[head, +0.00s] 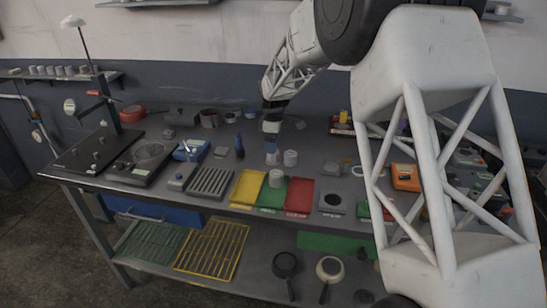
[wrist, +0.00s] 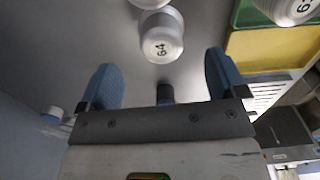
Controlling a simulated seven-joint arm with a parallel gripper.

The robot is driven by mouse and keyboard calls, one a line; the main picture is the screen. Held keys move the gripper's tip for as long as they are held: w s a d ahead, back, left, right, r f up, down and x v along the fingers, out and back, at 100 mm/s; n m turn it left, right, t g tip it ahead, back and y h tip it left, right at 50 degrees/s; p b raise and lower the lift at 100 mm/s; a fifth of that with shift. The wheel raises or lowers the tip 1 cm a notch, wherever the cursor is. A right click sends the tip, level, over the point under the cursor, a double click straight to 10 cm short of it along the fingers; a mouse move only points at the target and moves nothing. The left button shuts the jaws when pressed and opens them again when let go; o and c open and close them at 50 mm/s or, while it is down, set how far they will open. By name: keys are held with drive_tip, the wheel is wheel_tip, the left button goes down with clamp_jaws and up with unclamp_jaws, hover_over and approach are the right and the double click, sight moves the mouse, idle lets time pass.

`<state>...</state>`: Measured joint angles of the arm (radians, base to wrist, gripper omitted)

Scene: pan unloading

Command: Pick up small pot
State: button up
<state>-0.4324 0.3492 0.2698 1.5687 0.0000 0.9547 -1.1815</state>
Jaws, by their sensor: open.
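Small pale metal pots stand on the grey table (head: 225,150); which one is the small pot of the task, I cannot tell. One (head: 272,158) stands just below my gripper (head: 271,130), and another (head: 290,158) is right beside it. A third pot (head: 276,179) stands on the green tray. In the wrist view a pot marked 64 (wrist: 163,45) lies ahead of and between the two blue fingertips, apart from both. Another marked pot (wrist: 290,8) is cut off at the upper right.
Yellow (head: 247,188), green (head: 268,203) and red (head: 299,196) trays lie at the front edge. A dark blue bottle (head: 239,146) stands left of my gripper. Two pans (head: 285,264) (head: 330,268) are on the lower shelf. My arm hides much of the right side.

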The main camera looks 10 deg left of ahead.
drive_tip(key=shift+f, duration=0.2)
drive_tip(key=shift+s+f, duration=0.1)
drive_tip(key=shift+f, duration=2.4)
drive_tip(key=shift+c, duration=0.3)
drive_tip(key=c, duration=1)
drive_tip(key=shift+r, duration=0.15)
drive_tip(key=shift+d+r, duration=0.1)
drive_tip(key=shift+r, duration=4.75)
